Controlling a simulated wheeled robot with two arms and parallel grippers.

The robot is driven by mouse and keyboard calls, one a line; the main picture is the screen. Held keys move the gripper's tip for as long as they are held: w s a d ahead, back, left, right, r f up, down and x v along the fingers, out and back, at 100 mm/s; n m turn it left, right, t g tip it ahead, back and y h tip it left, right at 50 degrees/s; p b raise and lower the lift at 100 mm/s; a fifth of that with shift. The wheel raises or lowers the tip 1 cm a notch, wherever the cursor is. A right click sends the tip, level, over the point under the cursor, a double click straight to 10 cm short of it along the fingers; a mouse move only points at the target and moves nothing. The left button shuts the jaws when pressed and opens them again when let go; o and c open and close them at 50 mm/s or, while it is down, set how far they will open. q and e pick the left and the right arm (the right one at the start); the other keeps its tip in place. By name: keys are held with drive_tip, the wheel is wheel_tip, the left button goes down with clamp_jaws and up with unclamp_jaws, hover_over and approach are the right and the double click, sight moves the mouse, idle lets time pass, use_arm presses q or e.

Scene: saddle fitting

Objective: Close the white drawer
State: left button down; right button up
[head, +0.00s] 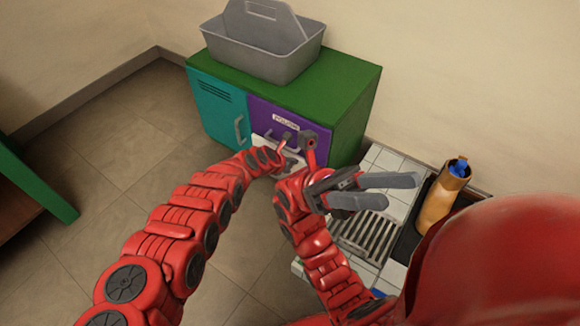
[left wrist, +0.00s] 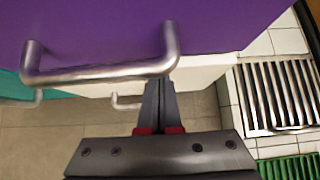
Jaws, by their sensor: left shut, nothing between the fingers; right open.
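The white drawer (head: 261,142) is low on the front of the cabinet, below a purple front (head: 262,115). In the head view it seems to stick out a little, but my left arm hides much of it. In the left wrist view its white front (left wrist: 205,76) and thin handle (left wrist: 125,104) show under the purple front. My left gripper (left wrist: 158,86) is shut and empty, its tips close to the white drawer, just beneath the purple front's silver handle (left wrist: 100,72). I cannot tell if it touches. My right gripper (head: 388,190) is open and empty, right of the cabinet.
A teal door (head: 212,108) is on the cabinet's left. A grey caddy (head: 262,47) stands on its green top (head: 345,85).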

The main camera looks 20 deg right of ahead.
use_arm(q)
drive_tip(key=shift+w+d+r+b, duration=0.1)
drive_tip(key=shift+w+d+b, duration=0.25)
drive_tip(key=shift+d, duration=0.1)
use_arm(e)
drive_tip(key=s+d+t+h, duration=0.1)
drive_tip(key=s+d+n+t+h, duration=0.2)
drive_tip(key=t, duration=0.1)
drive_tip(key=shift+s+r, duration=0.25)
drive_tip(key=shift+s, duration=0.05)
use_arm(q)
drive_tip(key=shift+r, duration=0.1)
use_arm(e)
drive_tip(key=shift+w+a, duration=0.1)
